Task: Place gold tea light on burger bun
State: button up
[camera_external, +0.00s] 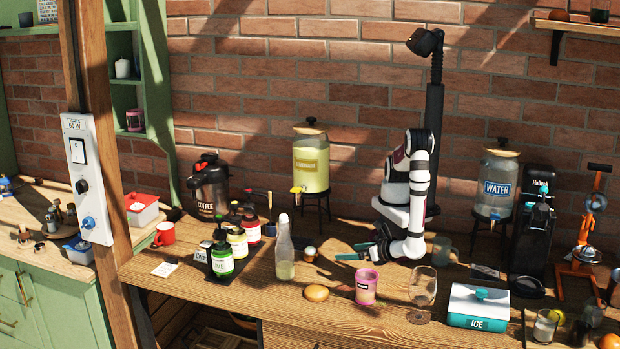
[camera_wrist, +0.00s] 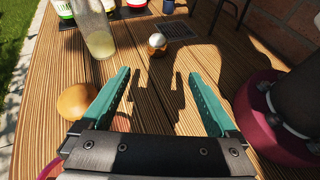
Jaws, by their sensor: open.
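A small gold-amber tea light (camera_wrist: 158,46) with a pale top stands upright on the table ahead of my gripper in the wrist view. What looks like the same item (camera_external: 310,254) is right of the glass bottle in the external view. The round golden-brown burger bun (camera_external: 316,293) lies near the table's front; it also shows at the left in the wrist view (camera_wrist: 76,102). Nothing is on the bun. My gripper (camera_wrist: 159,74) is open and empty, its teal fingers spread, short of the tea light and right of the bun. It is low over the table in the external view (camera_external: 356,251).
A glass bottle (camera_external: 285,257) stands left of the tea light. A pink cup (camera_external: 366,288) and wine glass (camera_external: 422,290) stand right of the bun. An ice box (camera_external: 478,308) is farther right. Several bottles stand on a dark tray at left. The wood between gripper and tea light is clear.

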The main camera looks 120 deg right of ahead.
aim_at(316, 256)
jog(key=shift+w+f+n+t, duration=0.1)
jog(key=shift+f+n+t, duration=0.2)
jog(key=shift+f+n, duration=0.2)
jog(key=x, duration=1.5)
jog(key=shift+d+f, duration=0.1)
jog(key=shift+d, duration=0.1)
grip_shut()
